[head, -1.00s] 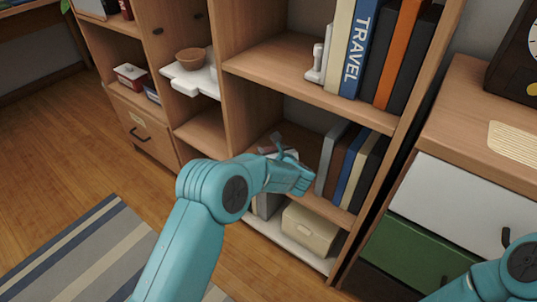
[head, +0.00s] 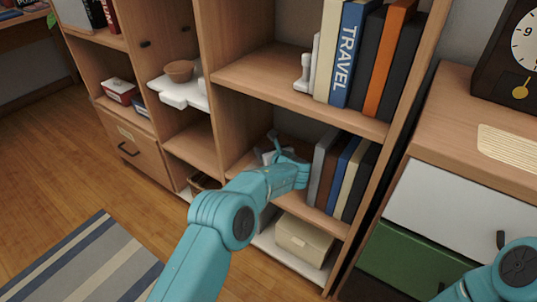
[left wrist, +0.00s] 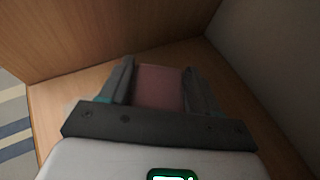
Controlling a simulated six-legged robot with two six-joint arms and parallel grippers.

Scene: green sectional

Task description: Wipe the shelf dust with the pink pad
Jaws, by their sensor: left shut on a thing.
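My left gripper (head: 284,158) reaches into the lower middle compartment of the wooden bookcase, left of a row of books. In the left wrist view, the pink pad (left wrist: 160,86) sits between the two dark fingers of this gripper (left wrist: 160,82), which are shut on it. The wooden shelf board (left wrist: 62,98) lies below and around the pad, close to a side panel and the back wall. I cannot tell whether the pad touches the board. No dust can be made out in either view. My right arm shows only in part at the lower right of the head view; its gripper is out of frame.
Several books (head: 342,178) stand right of my left gripper. The shelf above (head: 262,76) holds taller books and a small white figure (head: 303,73). A beige box (head: 304,238) sits on the bottom shelf. A drawer cabinet (head: 448,215) stands at the right.

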